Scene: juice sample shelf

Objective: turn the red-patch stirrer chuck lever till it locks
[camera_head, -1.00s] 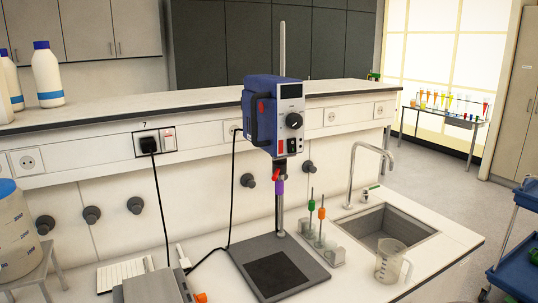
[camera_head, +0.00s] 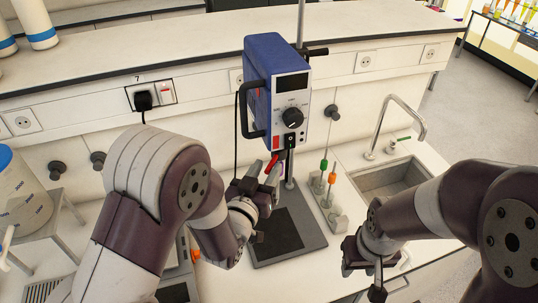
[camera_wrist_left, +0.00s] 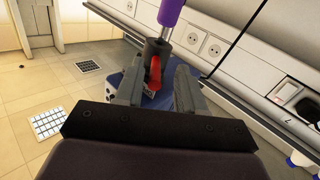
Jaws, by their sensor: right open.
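The blue overhead stirrer (camera_head: 268,62) stands upright on its rod above the bench. Its red chuck lever (camera_head: 271,161) sticks out below the motor housing. In the left wrist view the red lever (camera_wrist_left: 155,72) hangs from the dark chuck (camera_wrist_left: 158,47), with a purple shaft (camera_wrist_left: 171,12) in the chuck. My left gripper (camera_head: 264,178) is at the chuck. Its fingers (camera_wrist_left: 157,88) are apart, one on each side of the lever, with a visible gap. The gripper mostly hides the chuck in the head view. My right gripper (camera_head: 377,285) is open and empty, low at the right.
The stirrer's grey base plate (camera_head: 312,232) lies below. A rack (camera_head: 336,212) with green and orange stirring shafts stands right of it, before the sink (camera_head: 388,178). A drum (camera_head: 22,205) stands at left. A black cable hangs behind my left arm.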

